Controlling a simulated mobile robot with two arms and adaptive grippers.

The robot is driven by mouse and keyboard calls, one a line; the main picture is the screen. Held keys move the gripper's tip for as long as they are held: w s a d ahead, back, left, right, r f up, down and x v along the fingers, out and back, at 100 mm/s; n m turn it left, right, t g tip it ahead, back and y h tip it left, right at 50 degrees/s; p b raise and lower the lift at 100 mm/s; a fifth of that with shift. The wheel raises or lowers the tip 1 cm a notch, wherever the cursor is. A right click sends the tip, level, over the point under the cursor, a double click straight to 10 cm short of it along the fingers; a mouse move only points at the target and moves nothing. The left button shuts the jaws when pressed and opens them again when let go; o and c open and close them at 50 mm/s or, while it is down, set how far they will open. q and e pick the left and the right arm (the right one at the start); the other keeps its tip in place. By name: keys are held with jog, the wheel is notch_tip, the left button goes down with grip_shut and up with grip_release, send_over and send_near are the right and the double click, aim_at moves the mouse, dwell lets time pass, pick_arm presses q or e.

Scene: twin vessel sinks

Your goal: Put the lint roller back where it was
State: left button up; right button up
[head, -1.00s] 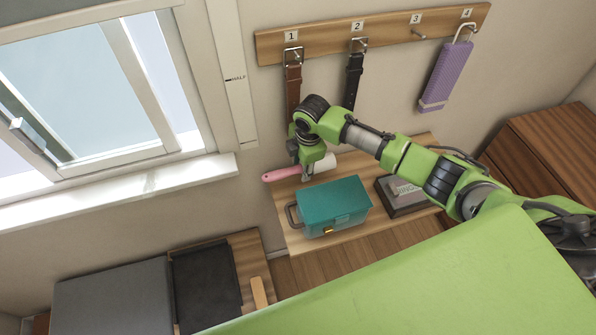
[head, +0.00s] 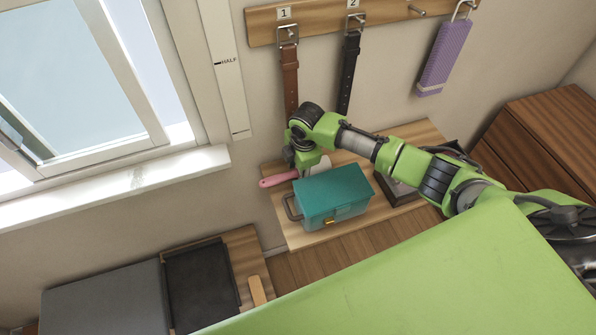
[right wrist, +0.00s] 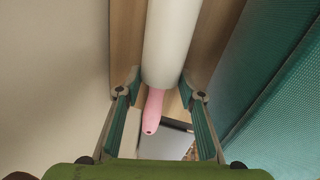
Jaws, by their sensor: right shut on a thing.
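The lint roller has a pink handle and a white roll. In the head view its pink handle (head: 278,180) sticks out left of my right gripper (head: 307,164), behind the teal toolbox on the wooden shelf. Part of its white roll shows right of the gripper. In the right wrist view the white roll (right wrist: 170,40) runs away from the camera between the two fingers of my right gripper (right wrist: 160,88), which is shut on the lint roller. The wrist hides part of the grip in the head view. My left gripper is out of view.
The teal toolbox (head: 335,192) stands close in front of the roller. A dark box (head: 400,190) sits right of it. Above, a brown belt (head: 290,80), a black belt (head: 350,75) and a purple item (head: 445,55) hang from the hook board (head: 320,16); one hook is bare.

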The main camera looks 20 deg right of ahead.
jog(key=shift+s+f, duration=0.1)
jog(key=o, duration=0.9)
jog(key=shift+d, duration=0.1)
jog(key=shift+r, duration=0.2)
notch_tip(320, 180, up, 12)
jog(key=s+b, duration=0.2)
jog(key=shift+f, duration=0.15)
jog(key=shift+s+f, duration=0.1)
